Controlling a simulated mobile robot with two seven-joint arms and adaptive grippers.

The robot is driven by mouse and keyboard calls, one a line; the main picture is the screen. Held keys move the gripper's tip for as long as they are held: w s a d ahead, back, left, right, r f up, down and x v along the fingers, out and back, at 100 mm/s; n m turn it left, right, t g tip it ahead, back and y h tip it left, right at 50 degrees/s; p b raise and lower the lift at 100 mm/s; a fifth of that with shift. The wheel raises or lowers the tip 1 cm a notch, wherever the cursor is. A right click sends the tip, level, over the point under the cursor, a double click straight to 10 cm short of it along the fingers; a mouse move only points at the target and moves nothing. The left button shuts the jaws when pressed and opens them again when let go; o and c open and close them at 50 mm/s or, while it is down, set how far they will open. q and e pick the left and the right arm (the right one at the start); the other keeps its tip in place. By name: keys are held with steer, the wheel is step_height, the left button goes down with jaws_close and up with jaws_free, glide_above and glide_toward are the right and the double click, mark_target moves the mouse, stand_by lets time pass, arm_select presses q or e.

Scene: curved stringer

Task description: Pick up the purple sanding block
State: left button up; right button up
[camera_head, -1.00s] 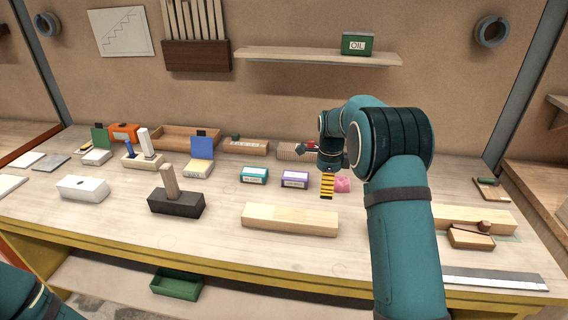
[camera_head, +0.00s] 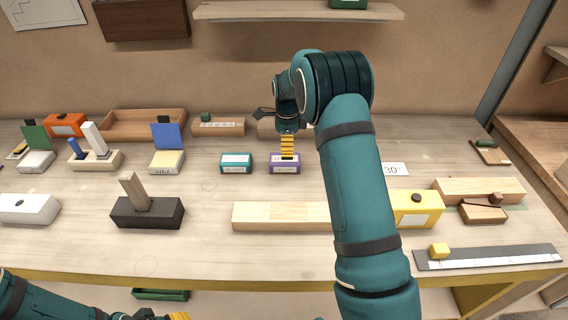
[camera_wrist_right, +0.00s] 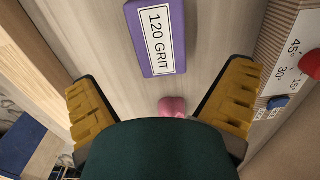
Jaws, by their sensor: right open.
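The purple sanding block (camera_head: 284,170) lies on the workbench, right of a teal block (camera_head: 236,163). In the head view my right gripper (camera_head: 287,148) overlaps its upper middle. In the right wrist view the purple block (camera_wrist_right: 157,38) shows its white "120 GRIT" label and lies tilted, ahead of the fingertips and not between them. The right gripper's two yellow fingers stand wide apart (camera_wrist_right: 163,78) and hold nothing. My left gripper (camera_head: 162,316) shows only in part at the bottom edge, and its jaws are unclear.
A pink lump (camera_wrist_right: 172,106) shows near the right fingers in the wrist view. A pale wooden board (camera_head: 280,216) lies in front of the purple block. A yellow box (camera_head: 418,208) stands beyond my right forearm. A wooden block (camera_head: 218,127) stands behind.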

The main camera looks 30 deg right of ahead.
mark_target(285, 163)
steer(key=f, duration=0.4)
steer(key=f+b, duration=0.1)
steer(key=f, duration=0.3)
steer(key=shift+w+a+f, duration=0.2)
steer(key=shift+c, duration=0.3)
steer(key=shift+r, duration=0.1)
steer(key=c, duration=1.2)
